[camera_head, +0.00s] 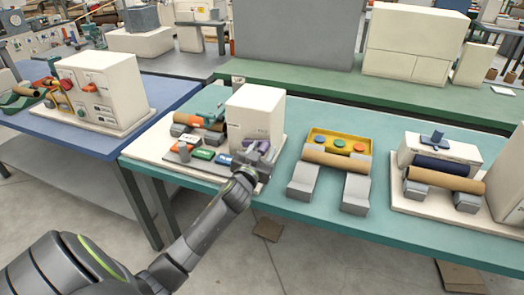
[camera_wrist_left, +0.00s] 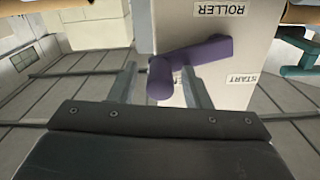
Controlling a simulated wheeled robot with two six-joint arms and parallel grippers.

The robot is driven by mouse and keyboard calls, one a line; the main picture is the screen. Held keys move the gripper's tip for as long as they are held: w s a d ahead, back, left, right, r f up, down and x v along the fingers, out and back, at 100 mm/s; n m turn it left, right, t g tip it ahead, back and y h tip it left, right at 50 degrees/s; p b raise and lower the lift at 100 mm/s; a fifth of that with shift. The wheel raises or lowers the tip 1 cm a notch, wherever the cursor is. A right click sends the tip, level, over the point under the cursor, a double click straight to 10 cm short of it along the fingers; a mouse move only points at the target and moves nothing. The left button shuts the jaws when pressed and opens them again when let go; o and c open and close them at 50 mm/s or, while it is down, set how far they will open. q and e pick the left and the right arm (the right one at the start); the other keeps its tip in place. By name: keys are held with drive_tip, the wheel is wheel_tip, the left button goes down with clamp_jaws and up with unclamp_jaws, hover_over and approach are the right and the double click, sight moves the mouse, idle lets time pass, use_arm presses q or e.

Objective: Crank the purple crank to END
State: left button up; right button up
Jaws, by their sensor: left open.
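The purple crank (camera_wrist_left: 212,50) is on the side of a white box, which bears the labels ROLLER (camera_wrist_left: 220,10) and START (camera_wrist_left: 242,79). Its arm slants across the box face and its rounded handle (camera_wrist_left: 160,84) points toward the wrist camera. No END label is readable. My open left gripper (camera_wrist_left: 159,73) has one finger on each side of the handle; I cannot tell whether either touches it. In the head view, my left gripper (camera_head: 252,166) is at the front of the white box (camera_head: 256,112), partly covering the crank (camera_head: 264,147). My right gripper is not in view.
The winder's base holds grey blocks and coloured pieces left of the box. To the right on the teal table (camera_head: 330,223) stand a yellow tray (camera_head: 316,134) with coloured buttons, a brown roller (camera_head: 337,162) on grey supports, and another roller machine (camera_head: 440,150).

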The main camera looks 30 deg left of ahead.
use_arm(q)
drive_tip(key=shift+c, duration=0.4)
clamp_jaws()
drive_tip(key=shift+a+r+n, duration=0.1)
drive_tip(key=shift+r+n, duration=0.25)
drive_tip(key=shift+n, duration=0.25)
drive_tip(key=shift+o, duration=0.4)
unclamp_jaws()
drive_tip(key=b+v, duration=0.2)
drive_tip(key=v, duration=1.5)
drive_tip(key=shift+s, duration=0.2)
